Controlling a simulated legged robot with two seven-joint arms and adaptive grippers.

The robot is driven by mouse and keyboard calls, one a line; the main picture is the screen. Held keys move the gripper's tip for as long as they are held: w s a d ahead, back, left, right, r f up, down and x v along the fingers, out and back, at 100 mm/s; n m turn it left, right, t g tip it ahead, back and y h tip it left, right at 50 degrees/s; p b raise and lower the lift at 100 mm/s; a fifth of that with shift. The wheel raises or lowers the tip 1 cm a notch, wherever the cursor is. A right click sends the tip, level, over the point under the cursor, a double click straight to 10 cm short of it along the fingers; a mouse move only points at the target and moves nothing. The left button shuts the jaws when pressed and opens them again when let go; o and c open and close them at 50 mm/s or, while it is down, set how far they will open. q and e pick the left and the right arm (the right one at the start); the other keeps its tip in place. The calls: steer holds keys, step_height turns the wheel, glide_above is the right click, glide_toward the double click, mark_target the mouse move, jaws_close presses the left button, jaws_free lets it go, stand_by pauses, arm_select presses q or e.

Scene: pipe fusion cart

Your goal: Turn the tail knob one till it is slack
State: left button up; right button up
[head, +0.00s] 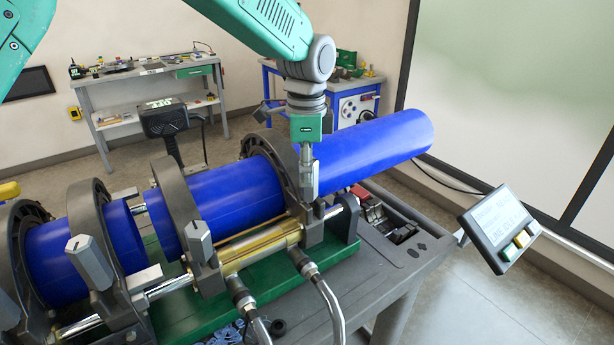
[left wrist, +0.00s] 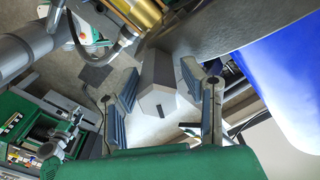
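The fusion machine holds a blue pipe (head: 375,150) in several dark ring clamps, with a gap between two pipe pieces at the left. My left gripper (head: 308,172) points down at the rightmost clamp (head: 270,152), over its tail knob. In the left wrist view, the grey faceted knob (left wrist: 157,84) lies between the two fingers of my left gripper (left wrist: 160,96). The fingers are open, with a narrow gap showing on each side of the knob. In the head view the gripper mostly hides this knob. My right gripper is not in view.
Other grey clamp knobs (head: 200,242) stand to the left along the machine. Hoses (head: 327,305) run at its front. A control panel (head: 500,227) sticks out at the right. Workbenches (head: 150,80) stand behind, by the wall.

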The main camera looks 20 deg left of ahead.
arm_select(q)
steer(key=shift+f, duration=0.85)
steer(key=shift+d+f, duration=0.1)
steer(key=shift+f, duration=0.05)
steer(key=shift+d, duration=0.1)
jaws_close()
